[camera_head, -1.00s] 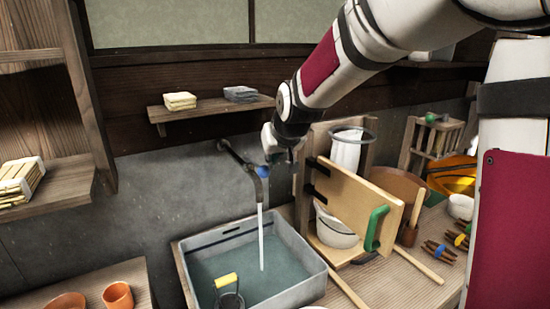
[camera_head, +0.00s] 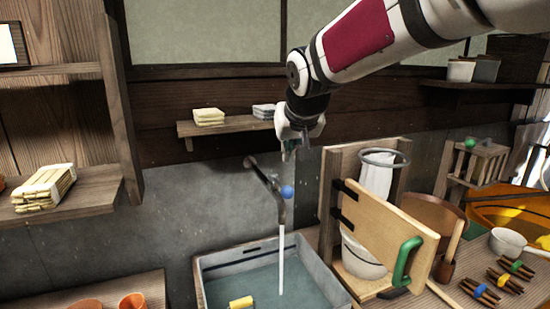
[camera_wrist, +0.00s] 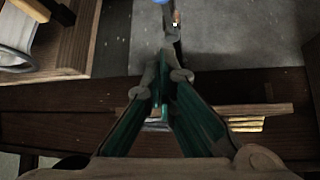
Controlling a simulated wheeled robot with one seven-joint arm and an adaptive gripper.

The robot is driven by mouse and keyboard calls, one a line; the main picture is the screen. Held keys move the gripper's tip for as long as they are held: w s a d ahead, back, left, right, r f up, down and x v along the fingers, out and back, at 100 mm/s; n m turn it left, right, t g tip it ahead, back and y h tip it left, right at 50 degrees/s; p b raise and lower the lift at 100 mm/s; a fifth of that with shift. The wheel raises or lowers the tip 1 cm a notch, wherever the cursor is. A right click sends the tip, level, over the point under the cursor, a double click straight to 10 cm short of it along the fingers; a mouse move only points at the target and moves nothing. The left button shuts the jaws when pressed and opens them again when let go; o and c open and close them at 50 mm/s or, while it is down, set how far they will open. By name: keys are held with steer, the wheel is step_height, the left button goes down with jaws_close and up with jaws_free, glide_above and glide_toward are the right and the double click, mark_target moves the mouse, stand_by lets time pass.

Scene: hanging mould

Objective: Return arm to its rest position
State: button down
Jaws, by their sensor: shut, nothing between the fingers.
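My gripper (camera_head: 289,152) is raised in front of the wall, above the tap, with its tip pointing down. It is shut and empty; in the wrist view its green-sided fingers (camera_wrist: 163,85) meet. The tap (camera_head: 270,183) with a blue knob (camera_head: 286,192) sticks out of the wall below my gripper, apart from it. A stream of water (camera_head: 281,262) falls from the tap into the grey sink basin (camera_head: 215,262). The blue knob is also at the top edge of the wrist view (camera_wrist: 190,4).
A wall shelf (camera_head: 228,127) with paper stacks is close behind my gripper. To the right stands a wooden frame (camera_head: 327,190) with a hinged board (camera_head: 385,225), a green handle (camera_head: 407,262) and a hanging white bag (camera_head: 376,180). A shelf unit (camera_head: 118,110) is on the left.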

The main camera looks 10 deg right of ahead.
steer(key=shift+a, duration=0.1)
steer(key=s+d+f+g, duration=0.1)
steer(key=s+f, duration=0.1)
steer(key=s, duration=0.9)
steer(key=s+d+f+g, duration=0.1)
steer(key=s+d+f, duration=0.1)
steer(key=s, duration=0.8)
steer(key=s+d+f+g, duration=0.1)
steer(key=s+f, duration=0.3)
steer(key=s, duration=0.7)
steer(key=shift+s+d, duration=0.3)
steer(key=shift+d, duration=0.2)
